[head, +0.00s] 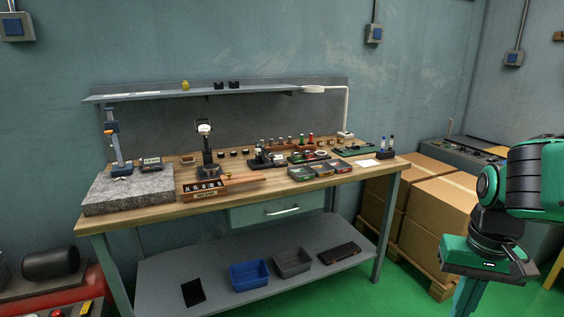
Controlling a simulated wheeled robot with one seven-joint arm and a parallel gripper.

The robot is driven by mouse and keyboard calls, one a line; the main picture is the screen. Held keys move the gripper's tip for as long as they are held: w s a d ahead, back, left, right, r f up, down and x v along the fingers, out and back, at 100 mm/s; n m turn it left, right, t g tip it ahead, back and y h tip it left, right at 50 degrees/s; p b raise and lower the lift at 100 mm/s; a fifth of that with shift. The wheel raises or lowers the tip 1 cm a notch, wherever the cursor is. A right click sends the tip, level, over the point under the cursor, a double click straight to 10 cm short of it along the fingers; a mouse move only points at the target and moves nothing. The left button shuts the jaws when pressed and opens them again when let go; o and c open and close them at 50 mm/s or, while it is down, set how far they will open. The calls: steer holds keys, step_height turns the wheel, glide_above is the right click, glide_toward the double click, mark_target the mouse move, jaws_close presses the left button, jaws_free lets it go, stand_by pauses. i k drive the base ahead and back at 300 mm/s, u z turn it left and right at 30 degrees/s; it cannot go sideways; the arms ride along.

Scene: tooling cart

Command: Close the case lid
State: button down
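A low brown wooden case (205,193) sits near the front edge of the workbench, just right of the grey granite block. Several pale pieces show in its top, and a small label is on its front. A flat brown panel extends to its right; I cannot tell whether this is its lid. My gripper (467,300) is at the lower right, pointing down over the floor, well apart from the bench. Its fingertips are cut off or hidden, so its opening does not show.
The workbench (345,183) holds a granite block (128,194), a stand with a dial (206,150), small lidded boxes (302,173) and other tools. A blue bin (249,275) and a grey bin (293,262) stand on the lower shelf. Cardboard boxes (430,205) stand right of the bench.

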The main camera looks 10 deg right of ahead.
mark_target(230, 180)
steer(key=u, duration=0.15)
steer(key=i, duration=1.2)
steer(key=u, duration=0.75)
